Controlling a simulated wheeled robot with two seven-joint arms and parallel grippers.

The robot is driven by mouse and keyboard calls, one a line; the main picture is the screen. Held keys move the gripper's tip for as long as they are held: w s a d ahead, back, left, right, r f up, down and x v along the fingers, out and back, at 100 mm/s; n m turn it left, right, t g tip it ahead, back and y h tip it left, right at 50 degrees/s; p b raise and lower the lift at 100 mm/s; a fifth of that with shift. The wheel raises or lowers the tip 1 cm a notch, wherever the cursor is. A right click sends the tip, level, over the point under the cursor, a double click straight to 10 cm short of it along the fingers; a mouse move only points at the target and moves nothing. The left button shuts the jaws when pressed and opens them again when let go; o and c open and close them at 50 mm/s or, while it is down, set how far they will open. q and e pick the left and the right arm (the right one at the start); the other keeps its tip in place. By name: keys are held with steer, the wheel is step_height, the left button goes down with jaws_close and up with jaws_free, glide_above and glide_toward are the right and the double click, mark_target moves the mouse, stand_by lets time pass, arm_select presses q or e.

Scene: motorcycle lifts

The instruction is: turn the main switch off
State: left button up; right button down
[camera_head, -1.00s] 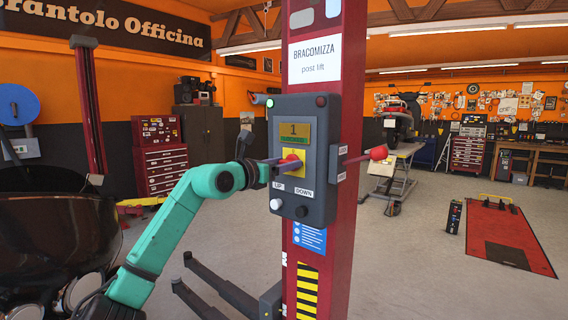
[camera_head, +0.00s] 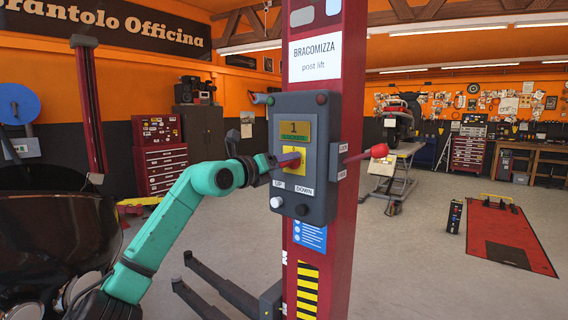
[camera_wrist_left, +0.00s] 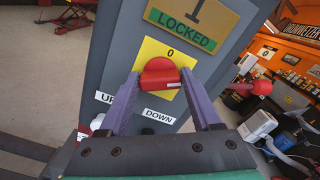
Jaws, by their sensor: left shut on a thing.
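The main switch is a red knob (camera_wrist_left: 160,74) on a yellow plate (camera_wrist_left: 176,50) marked 0, on the front of a grey control box (camera_head: 312,205). In the head view the knob (camera_head: 289,160) is partly covered by my gripper. My left gripper (camera_wrist_left: 162,82) is shut on the knob, with one purple finger on each side of it in the left wrist view. A sign above the plate reads 1 LOCKED (camera_wrist_left: 197,22). My right gripper is in neither view.
The box is mounted on a red lift post (camera_head: 345,230). A red-balled lever (camera_head: 378,151) sticks out at its right. White UP (camera_head: 276,203) and black DOWN (camera_head: 301,210) buttons sit below the switch. Lift arms (camera_head: 215,285) lie low at the left.

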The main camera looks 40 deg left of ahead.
arm_select(q)
steer(key=n, duration=1.1)
steer(key=shift+a+f+n+b, duration=0.1)
steer(key=shift+f+n+b, duration=0.15)
steer(key=shift+n+b, duration=0.15)
stand_by(0.3)
steer(key=o, duration=1.4)
